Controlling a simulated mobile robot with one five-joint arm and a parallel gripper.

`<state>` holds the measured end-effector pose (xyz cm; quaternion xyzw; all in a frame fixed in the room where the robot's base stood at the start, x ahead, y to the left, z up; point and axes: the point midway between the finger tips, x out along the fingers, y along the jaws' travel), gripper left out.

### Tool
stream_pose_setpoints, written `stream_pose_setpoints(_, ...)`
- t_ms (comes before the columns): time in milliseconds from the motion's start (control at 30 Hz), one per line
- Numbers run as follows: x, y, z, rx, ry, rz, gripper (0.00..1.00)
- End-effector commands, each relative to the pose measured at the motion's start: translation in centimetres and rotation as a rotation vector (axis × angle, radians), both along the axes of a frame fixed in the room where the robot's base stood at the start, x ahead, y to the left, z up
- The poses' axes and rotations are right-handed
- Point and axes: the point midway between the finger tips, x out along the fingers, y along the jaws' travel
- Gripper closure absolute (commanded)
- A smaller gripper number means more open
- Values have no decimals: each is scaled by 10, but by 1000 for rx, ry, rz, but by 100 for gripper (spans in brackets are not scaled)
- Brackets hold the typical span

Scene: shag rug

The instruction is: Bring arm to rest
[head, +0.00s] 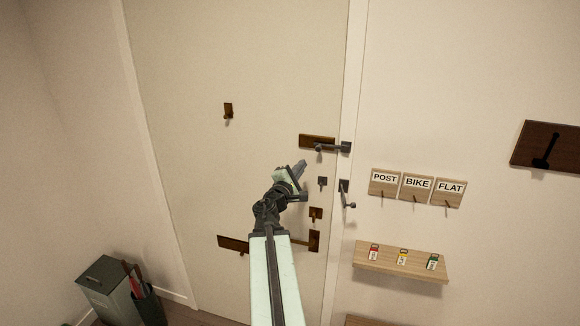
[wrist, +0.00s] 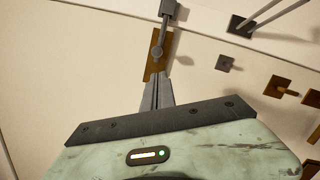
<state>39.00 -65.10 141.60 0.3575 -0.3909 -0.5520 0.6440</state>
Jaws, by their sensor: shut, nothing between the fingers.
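My gripper (head: 300,167) is shut and empty, raised in front of the pale door (head: 190,60). In the wrist view its closed fingers (wrist: 157,95) point toward a dark bolt on a brown plate (wrist: 150,66). In the head view that bolt plate (head: 312,140) sits on the door's right edge, above the gripper. My arm reaches up from the bottom middle. I cannot tell whether the fingertips touch the bolt.
Right of the door are labelled key hooks (head: 415,187) and a wooden shelf (head: 400,262) with several coloured tags. A dark wall board (head: 545,145) hangs farther right. A grey bin (head: 105,285) stands at lower left. A lever (head: 346,193) juts beside the door edge.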

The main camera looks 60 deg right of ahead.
Motion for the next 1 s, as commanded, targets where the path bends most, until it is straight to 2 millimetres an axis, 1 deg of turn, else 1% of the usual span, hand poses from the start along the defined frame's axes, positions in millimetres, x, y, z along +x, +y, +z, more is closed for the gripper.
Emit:
stream_pose_setpoints(167, -3, -2, 0, 0, -1, -5, 100)
stream_pose_setpoints(233, 1, 0, -3, 0, 0, 2, 100)
stream_pose_setpoints(267, 8, 4, -5, 0, 0, 12, 100)
stream_pose_setpoints(333, 34, 19, -17, 1, 0, 54, 100)
stream_pose_setpoints(367, 51, 29, -23, 0, 0, 80, 100)
stream_pose_setpoints(400, 76, 45, -33, 0, 0, 120, 100)
stream_pose_setpoints(467, 117, 76, -48, 2, -1, 190, 100)
stream_pose_setpoints(500, 144, 98, -59, 10, -11, 239, 100)
stream_pose_setpoints(567, 180, 133, -79, 45, -44, 304, 100)
stream_pose_setpoints(600, 202, 158, -94, 82, -78, 340, 100)
stream_pose_setpoints(667, 231, 196, -120, 150, -137, 381, 100)
stream_pose_setpoints(700, 247, 222, -139, 209, -181, 400, 100)
stream_pose_setpoints(767, 266, 260, -170, 310, -247, 415, 100)
stream_pose_setpoints(800, 276, 286, -191, 384, -287, 416, 100)
stream_pose_setpoints(833, 282, 306, -208, 442, -316, 412, 100)
stream_pose_setpoints(867, 287, 325, -224, 504, -342, 405, 100)
stream_pose_setpoints(900, 292, 352, -247, 590, -373, 392, 100)
stream_pose_setpoints(967, 295, 391, -281, 721, -409, 359, 100)
stream_pose_setpoints(1000, 295, 418, -304, 811, -425, 328, 100)
